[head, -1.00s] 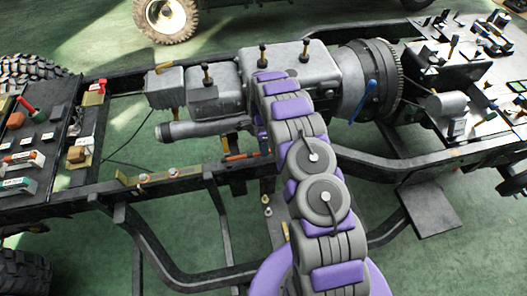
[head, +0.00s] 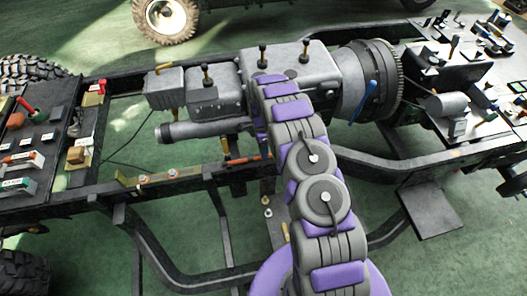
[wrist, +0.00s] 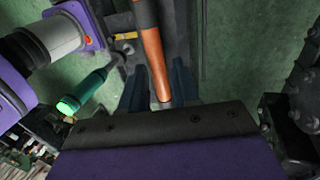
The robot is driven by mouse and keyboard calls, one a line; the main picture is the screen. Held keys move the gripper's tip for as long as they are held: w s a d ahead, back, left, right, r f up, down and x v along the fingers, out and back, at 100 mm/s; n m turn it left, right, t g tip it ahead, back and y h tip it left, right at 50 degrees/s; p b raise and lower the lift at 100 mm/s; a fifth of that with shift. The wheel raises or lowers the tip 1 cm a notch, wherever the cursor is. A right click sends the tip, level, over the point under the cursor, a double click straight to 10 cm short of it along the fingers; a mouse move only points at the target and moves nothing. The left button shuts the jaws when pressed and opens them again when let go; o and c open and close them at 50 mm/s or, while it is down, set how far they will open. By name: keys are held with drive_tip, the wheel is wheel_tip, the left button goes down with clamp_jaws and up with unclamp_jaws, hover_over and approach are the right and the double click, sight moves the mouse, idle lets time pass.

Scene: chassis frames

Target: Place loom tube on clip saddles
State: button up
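The loom tube appears to be the orange rod (head: 246,158) along the near frame rail in the head view. In the wrist view the orange tube (wrist: 154,48) runs down from the top edge, its near end between my two dark blue fingers. My gripper (wrist: 160,88) has one finger on each side of the tube. I cannot tell whether the fingers press on it. In the head view my arm hides the gripper. A brass bracket (head: 148,180) with two pale round fittings sits on the rail left of the tube. I cannot make out the clip saddles for certain.
The grey gearbox (head: 305,70) stands just behind my arm, with a blue lever (head: 364,100) on its right. A tool board (head: 30,150) is at the left. In the wrist view a green-tipped cylinder (wrist: 85,90) is left of my fingers. Green floor shows between the rails.

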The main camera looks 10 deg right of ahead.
drive_tip(key=p+v, duration=0.2)
drive_tip(key=v, duration=0.9)
drive_tip(key=s+r+n+t, duration=0.1)
drive_tip(key=s+r+n, duration=0.3)
drive_tip(key=s+r, duration=0.65)
drive_tip(key=s+r+n, duration=0.5)
drive_tip(key=s+r, duration=0.1)
drive_tip(key=r, duration=0.9)
drive_tip(key=s+r+n, duration=0.2)
drive_tip(key=s+n, duration=0.2)
drive_tip(key=s, duration=1)
drive_tip(key=s+r+n, duration=0.2)
drive_tip(key=s+n, duration=0.3)
drive_tip(key=s, duration=1)
drive_tip(key=shift+t, duration=0.4)
drive_tip(key=shift+s+r, duration=0.1)
drive_tip(key=shift+s, duration=0.1)
